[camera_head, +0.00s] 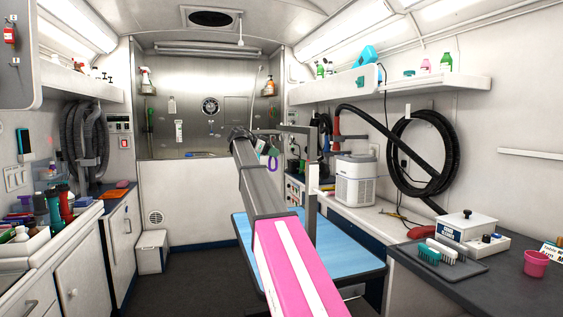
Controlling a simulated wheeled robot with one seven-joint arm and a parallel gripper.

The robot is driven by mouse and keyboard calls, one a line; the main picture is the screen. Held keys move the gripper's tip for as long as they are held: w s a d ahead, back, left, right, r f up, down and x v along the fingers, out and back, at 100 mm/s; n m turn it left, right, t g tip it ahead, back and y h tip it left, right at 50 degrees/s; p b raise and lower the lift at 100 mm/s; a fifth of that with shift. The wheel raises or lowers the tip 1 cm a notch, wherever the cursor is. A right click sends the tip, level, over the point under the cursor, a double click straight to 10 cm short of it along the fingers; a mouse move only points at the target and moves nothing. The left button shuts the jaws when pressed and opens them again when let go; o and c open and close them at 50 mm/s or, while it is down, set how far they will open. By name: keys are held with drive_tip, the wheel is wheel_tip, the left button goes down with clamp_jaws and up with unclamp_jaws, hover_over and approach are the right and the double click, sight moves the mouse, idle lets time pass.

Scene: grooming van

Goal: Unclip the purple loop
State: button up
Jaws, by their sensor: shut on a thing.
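The purple loop (272,163) is small in the head view. It hangs just below my gripper (267,149), left of the grooming table's upright post (311,185). My gripper is at the far end of my arm, beside the post's horizontal top arm (292,129), and is shut at the loop's upper end. The fingertips and the loop's clip are too small and partly covered to make out. I cannot tell whether the loop is still fastened to the top arm. The blue table top (345,258) lies below, partly hidden by my arm.
A dark counter (490,284) at the right holds a brush tray (446,262), a white box (467,226) and a pink cup (536,264). Cabinets (85,262) line the left.

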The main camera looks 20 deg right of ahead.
drive_tip(key=shift+a, duration=0.3)
drive_tip(key=shift+a, duration=0.1)
drive_tip(key=v, duration=0.4)
drive_tip(key=shift+f, duration=0.3)
idle(0.3)
drive_tip(key=shift+s, duration=0.1)
